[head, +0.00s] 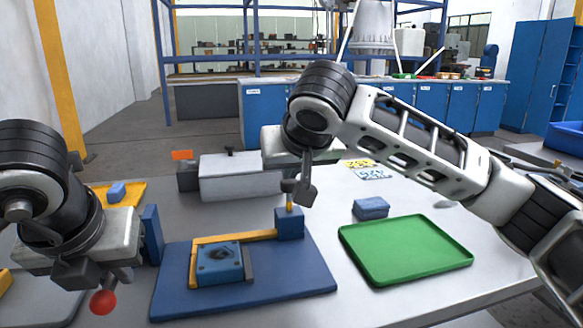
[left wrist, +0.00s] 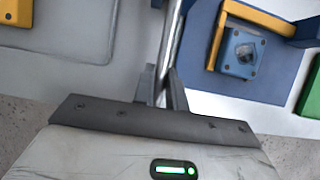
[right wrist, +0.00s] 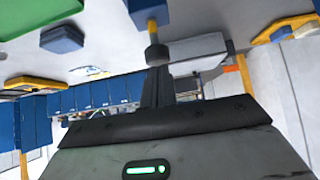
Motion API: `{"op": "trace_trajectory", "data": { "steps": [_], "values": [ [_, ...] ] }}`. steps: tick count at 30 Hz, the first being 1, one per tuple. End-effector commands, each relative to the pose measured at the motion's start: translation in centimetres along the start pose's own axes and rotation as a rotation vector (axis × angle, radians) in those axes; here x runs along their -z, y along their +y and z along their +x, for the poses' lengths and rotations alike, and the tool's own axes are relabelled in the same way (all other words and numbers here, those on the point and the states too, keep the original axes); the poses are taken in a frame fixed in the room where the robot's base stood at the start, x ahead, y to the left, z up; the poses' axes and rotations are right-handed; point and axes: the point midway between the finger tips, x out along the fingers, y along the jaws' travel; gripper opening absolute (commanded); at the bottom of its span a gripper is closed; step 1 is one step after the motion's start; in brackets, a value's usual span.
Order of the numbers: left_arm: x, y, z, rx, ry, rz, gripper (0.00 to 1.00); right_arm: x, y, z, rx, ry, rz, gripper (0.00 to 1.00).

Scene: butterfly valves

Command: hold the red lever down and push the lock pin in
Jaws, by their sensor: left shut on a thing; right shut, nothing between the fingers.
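The red lever's ball knob (head: 103,302) shows at the lower left of the head view, just below my left gripper (head: 118,276). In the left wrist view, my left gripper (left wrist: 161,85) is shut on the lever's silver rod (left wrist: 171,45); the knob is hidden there. The lock pin has a yellow stem (head: 290,206) standing up from a blue block (head: 289,224), and a dark cap (right wrist: 157,54) shows in the right wrist view. My right gripper (right wrist: 156,82) is shut and empty, in line with the cap. I cannot tell whether they touch.
A blue baseplate (head: 255,290) carries a blue valve block (head: 219,268) with a yellow bar (head: 237,236) around it. A blue upright (head: 152,235) stands beside my left gripper. A green tray (head: 405,250) and small blue block (head: 371,207) lie to the right.

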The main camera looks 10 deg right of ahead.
Motion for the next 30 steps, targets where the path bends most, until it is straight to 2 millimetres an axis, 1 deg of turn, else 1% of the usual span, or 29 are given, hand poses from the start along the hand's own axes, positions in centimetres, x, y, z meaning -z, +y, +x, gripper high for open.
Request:
{"op": "trace_trajectory", "data": {
  "steps": [5, 9, 12, 21, 26, 30],
  "values": [
    [0.2, 0.0, 0.1, -0.001, 0.008, 0.004, 0.0, -0.2, 0.0, 0.2, 0.0, -0.002, 0.0, 0.0],
    [0.2, 0.0, 0.1, -0.001, 0.008, 0.004, 0.0, -1.7, 0.0, 1.7, 0.0, -0.006, 0.0, 0.0],
    [0.2, 0.0, 0.1, -0.001, 0.008, 0.004, 0.0, -2.3, 0.0, 2.3, 0.0, -0.004, 0.0, 0.0],
    [0.2, -0.1, 0.1, 0.0, 0.006, 0.004, 0.0, -2.7, 0.0, 2.6, -0.003, -0.01, -0.002, 0.0],
    [0.2, -0.1, 0.1, 0.0, 0.006, 0.005, 0.0, -2.4, 0.0, 2.3, -0.003, -0.011, -0.002, 0.0],
    [0.2, 0.0, 0.1, 0.0, 0.006, 0.005, 0.0, -0.8, -0.1, 0.8, 0.001, -0.003, 0.001, 0.0]
  ]
}}
